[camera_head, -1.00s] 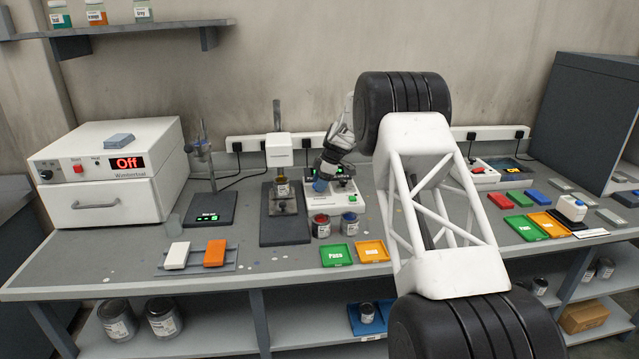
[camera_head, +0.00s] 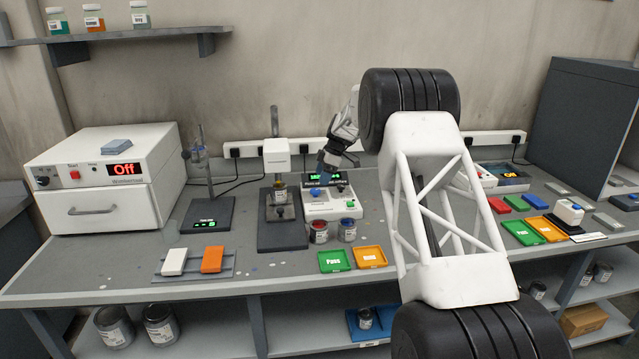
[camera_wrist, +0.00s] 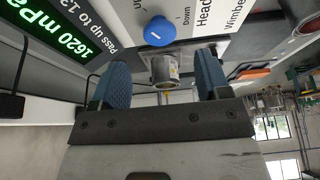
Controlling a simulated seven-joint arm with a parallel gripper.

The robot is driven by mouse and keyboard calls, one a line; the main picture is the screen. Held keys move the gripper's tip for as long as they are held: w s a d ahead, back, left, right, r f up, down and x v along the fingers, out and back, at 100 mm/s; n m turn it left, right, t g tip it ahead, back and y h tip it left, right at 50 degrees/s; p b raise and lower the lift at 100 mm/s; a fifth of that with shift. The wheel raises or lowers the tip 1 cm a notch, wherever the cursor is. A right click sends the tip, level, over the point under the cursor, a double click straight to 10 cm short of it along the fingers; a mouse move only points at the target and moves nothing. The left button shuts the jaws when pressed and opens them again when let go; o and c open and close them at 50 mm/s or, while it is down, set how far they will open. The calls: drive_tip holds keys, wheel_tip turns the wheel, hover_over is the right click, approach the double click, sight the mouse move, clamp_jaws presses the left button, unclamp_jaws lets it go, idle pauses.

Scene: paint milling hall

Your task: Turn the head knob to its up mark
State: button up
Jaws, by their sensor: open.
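The blue head knob (camera_head: 316,192) sits on the front panel of a white instrument (camera_head: 335,207) at the back of the bench. The wrist view shows the knob (camera_wrist: 158,31) as a round blue cap with a short white line, beside the printed words "Head" and "Down". My gripper (camera_wrist: 162,66) is open, with a blue pad on each side. The knob shows beyond the fingertips, roughly between them and apart from both. In the head view my gripper (camera_head: 327,170) is just above the instrument, partly in front of its green display.
A grey metal cylinder (camera_wrist: 164,70) appears between my fingers in the wrist view. Green and orange trays (camera_head: 335,261) lie in front.

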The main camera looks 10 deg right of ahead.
drive_tip(key=shift+v, duration=1.05)
drive_tip(key=s+r+m+h, duration=0.1)
drive_tip(key=s+r+m, duration=0.2)
drive_tip(key=s+r, duration=0.55)
drive_tip(key=s+r+m+t, duration=0.1)
drive_tip(key=s+r+m, duration=0.2)
drive_tip(key=s, duration=1.1)
drive_tip(key=s+r+m+h, duration=0.1)
drive_tip(key=s+r+m, duration=0.2)
drive_tip(key=s+r, duration=0.55)
drive_tip(key=s+f+m, duration=0.3)
drive_tip(key=s, duration=1.1)
drive_tip(key=s+f+m+t+h, duration=0.1)
drive_tip(key=s+f+m, duration=0.2)
drive_tip(key=s, duration=1.2)
drive_tip(key=s+f+m+h, duration=0.1)
drive_tip(key=s+f+m, duration=0.2)
drive_tip(key=s, duration=1.1)
drive_tip(key=shift+s+f+t, duration=0.15)
drive_tip(key=shift+s+t, duration=0.1)
drive_tip(key=shift+t, duration=0.05)
drive_tip(key=shift+d+h, duration=0.1)
drive_tip(key=shift+h, duration=0.2)
